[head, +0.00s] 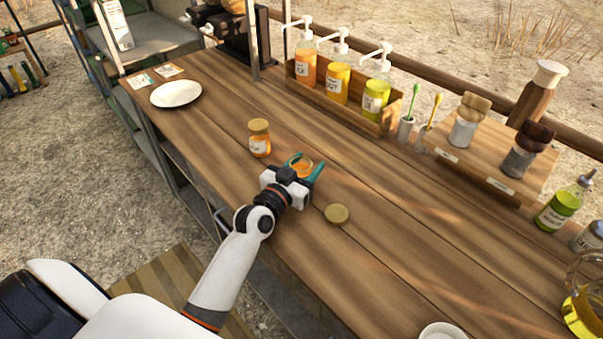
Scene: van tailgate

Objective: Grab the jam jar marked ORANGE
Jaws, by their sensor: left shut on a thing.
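My left gripper (306,169) reaches over the wooden counter with its teal fingers around an open glass jar (301,162) of orange contents. It is shut on this jar, whose body is largely hidden behind the gripper, and no label on it can be read. A second jar (259,138), orange with a gold lid and a pale label, stands upright to the left of the gripper. Its label is too small to read. A loose gold lid (336,214) lies on the counter to the right of the gripper. My right gripper is out of view.
A white plate (176,93) lies at the counter's far left. A wooden rack (338,101) with several pump bottles stands at the back, beside cups holding brushes. A riser (487,161) with two lidded shakers is at the right. The counter's middle front is clear.

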